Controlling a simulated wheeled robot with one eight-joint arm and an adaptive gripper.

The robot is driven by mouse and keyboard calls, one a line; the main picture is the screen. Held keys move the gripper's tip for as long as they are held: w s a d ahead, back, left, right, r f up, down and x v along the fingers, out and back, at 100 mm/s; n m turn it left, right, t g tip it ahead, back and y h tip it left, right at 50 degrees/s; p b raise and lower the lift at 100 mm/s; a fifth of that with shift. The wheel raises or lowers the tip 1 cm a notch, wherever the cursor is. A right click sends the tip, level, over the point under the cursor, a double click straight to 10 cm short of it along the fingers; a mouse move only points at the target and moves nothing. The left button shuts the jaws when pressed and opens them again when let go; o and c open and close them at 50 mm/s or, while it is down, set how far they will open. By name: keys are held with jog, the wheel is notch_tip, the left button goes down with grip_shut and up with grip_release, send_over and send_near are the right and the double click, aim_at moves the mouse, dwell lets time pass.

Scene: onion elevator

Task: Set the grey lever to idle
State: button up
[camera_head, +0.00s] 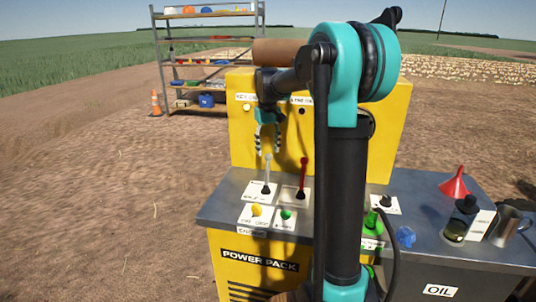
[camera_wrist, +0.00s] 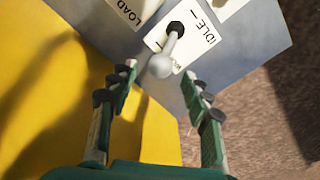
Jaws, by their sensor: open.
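The grey lever (camera_head: 267,176) stands nearly upright on its white label plate on the power pack's grey top. Its round grey knob (camera_wrist: 160,66) shows in the wrist view, with the black pivot above it. The plate reads IDLE (camera_wrist: 205,27) at one end; the word at the other end is partly hidden by the knob. My gripper (camera_head: 268,153) is above the lever, pointing down, around the level of its knob. In the wrist view my gripper (camera_wrist: 160,73) is open, with one fingertip on each side of the knob. I cannot tell whether either touches it.
A red lever (camera_head: 303,175) stands just right of the grey one. A yellow button (camera_head: 256,210) and green button (camera_head: 286,214) are in front. The yellow panel (camera_head: 240,140) rises behind. A red funnel (camera_head: 454,184), dark jar and metal mug (camera_head: 506,229) stand at the right.

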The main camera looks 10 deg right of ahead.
aim_at(267, 171)
jog(key=shift+f, duration=1.4)
grip_shut()
